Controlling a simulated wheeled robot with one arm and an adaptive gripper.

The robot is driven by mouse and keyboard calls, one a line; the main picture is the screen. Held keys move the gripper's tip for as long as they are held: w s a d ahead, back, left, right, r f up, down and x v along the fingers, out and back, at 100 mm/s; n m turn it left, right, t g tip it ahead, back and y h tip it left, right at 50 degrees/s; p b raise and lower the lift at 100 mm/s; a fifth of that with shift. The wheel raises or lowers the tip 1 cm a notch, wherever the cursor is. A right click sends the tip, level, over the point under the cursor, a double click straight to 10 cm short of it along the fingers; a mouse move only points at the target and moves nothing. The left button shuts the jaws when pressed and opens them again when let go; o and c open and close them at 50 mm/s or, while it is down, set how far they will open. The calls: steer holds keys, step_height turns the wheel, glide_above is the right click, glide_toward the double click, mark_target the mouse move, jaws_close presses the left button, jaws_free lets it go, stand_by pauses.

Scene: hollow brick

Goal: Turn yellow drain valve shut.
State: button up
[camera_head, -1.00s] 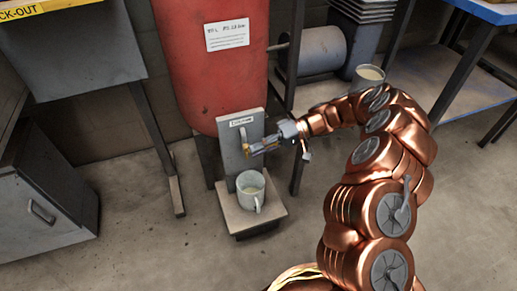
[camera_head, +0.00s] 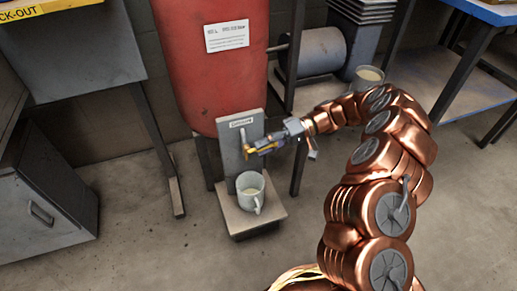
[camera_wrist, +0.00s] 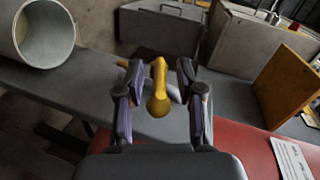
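The yellow drain valve handle (camera_wrist: 158,88) stands between the two fingers of my gripper (camera_wrist: 158,100) in the wrist view. The fingers are open, one on each side, with a visible gap to the handle on both sides. In the head view my gripper (camera_head: 262,147) is at the grey plate (camera_head: 228,158) below the red tank (camera_head: 212,70), just above a mug. The yellow handle is small there and partly covered by the fingers. The handle's exact angle is hard to tell.
The mug (camera_head: 243,201) with pale liquid stands on a small stand (camera_head: 272,212) under the valve; it also shows in the wrist view (camera_wrist: 60,38). Another cup (camera_head: 366,80) is behind my arm. A grey cabinet (camera_head: 50,185) is left. The floor in front is clear.

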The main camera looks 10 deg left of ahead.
steer(key=v, duration=0.9)
steer(key=shift+d, duration=0.35)
steer(key=shift+w+r, duration=0.1)
steer(key=shift+w, duration=0.05)
steer(key=shift+c, duration=0.2)
